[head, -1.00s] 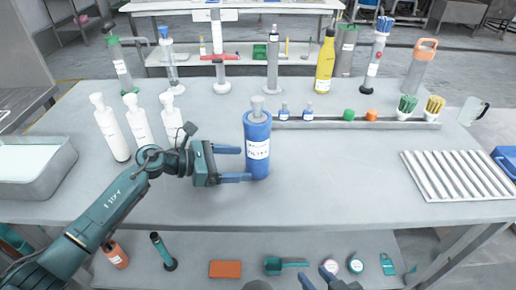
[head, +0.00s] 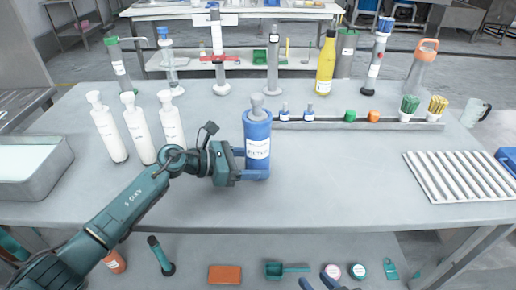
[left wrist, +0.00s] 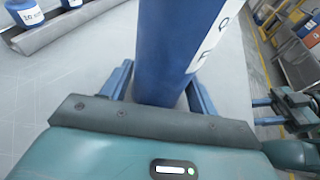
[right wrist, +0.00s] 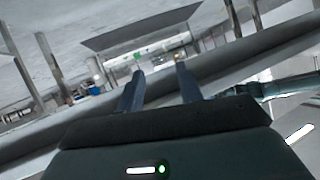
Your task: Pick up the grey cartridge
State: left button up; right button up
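A blue cylindrical container (head: 257,150) with a white label and a grey knob on top stands upright at mid-table. My left gripper (head: 248,165) is at its left side, with its fingers spread around the container. In the left wrist view the container (left wrist: 165,50) stands between the fingers (left wrist: 160,90), with small gaps visible. A slim grey cylinder (head: 273,65) stands upright at the table's back edge. I cannot tell whether it is the grey cartridge. My right gripper is open and empty in the right wrist view (right wrist: 160,85).
Several white bottles (head: 140,135) stand left of my left gripper, near a metal basin (head: 62,165). A long grey rack (head: 395,125) with small bottles, coloured caps and brushes lies at the back right. A ribbed white tray (head: 460,178) lies on the right. The table's front middle is clear.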

pick_arm(q)
jog(key=shift+c, duration=1.7)
pick_arm(e)
jog(key=shift+o, duration=0.5)
jog(key=shift+w, duration=0.1)
jog(key=shift+o, duration=1)
jog(key=w+a+r+m+y, duration=0.1)
jog(key=w+a+r+y, duration=0.2)
jog(key=a+r, duration=0.3)
jog(key=shift+w+m+t+y, duration=0.25)
jog(key=shift+m+t+y, duration=0.05)
jog(key=shift+m+y, duration=0.1)
jog(key=a+r+m+g+y, duration=0.1)
jog(key=a+r+y, duration=0.3)
jog(key=a+r, duration=0.1)
jog(key=n, duration=1)
send_near(263, 103)
jog(key=f+x, duration=0.1)
jog(key=x, duration=0.5)
jog(key=shift+t+y, duration=0.4)
jog(key=shift+r+x, duration=0.15)
jog(key=shift+x, duration=1.2)
jog(key=shift+r+x, duration=0.15)
jog(key=shift+x, duration=1.2)
